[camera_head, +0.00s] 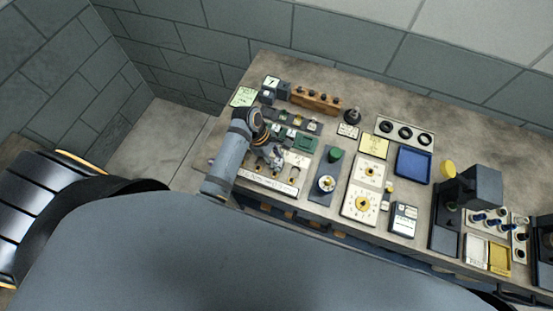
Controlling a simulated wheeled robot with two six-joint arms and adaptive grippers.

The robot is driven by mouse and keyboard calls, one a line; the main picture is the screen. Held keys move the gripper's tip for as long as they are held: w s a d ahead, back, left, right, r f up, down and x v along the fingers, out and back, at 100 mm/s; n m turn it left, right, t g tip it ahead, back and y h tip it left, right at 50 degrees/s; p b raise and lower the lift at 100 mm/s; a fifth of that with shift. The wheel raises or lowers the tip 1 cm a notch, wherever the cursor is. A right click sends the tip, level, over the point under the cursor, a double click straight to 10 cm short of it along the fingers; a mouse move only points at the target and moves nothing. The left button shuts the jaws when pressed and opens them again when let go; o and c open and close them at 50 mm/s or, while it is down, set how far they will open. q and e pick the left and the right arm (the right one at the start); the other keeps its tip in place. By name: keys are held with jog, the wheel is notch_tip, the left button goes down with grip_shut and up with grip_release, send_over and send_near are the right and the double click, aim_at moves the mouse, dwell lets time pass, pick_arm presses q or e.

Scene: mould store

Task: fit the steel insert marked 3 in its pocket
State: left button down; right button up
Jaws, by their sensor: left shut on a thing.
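My left gripper (274,158) is low over the left part of the bench, shut on a small piece that its fingers mostly hide. This piece seems to be the steel insert; no mark can be read on it. Just under and around the gripper lies a pale board (286,186) with a row of small dark marks along its front edge, too small to read. The pocket marked 3 cannot be picked out from here. I cannot tell whether the piece touches the board. My right gripper is out of view.
Behind the gripper are a dark rack of small blocks, a green block (307,144) and a wooden block with dark knobs (317,99). To the right stand a green knob on a blue-grey plate (324,190), pale dial plates, a blue tray (412,165) and a dark press (479,186).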

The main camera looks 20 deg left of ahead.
pick_arm(q)
jog(key=c, duration=0.9)
grip_release()
jog(key=shift+c, duration=0.2)
jog(key=o, duration=0.4)
jog(key=shift+o, duration=0.2)
jog(key=shift+r, duration=0.15)
jog(key=shift+r, duration=3.65)
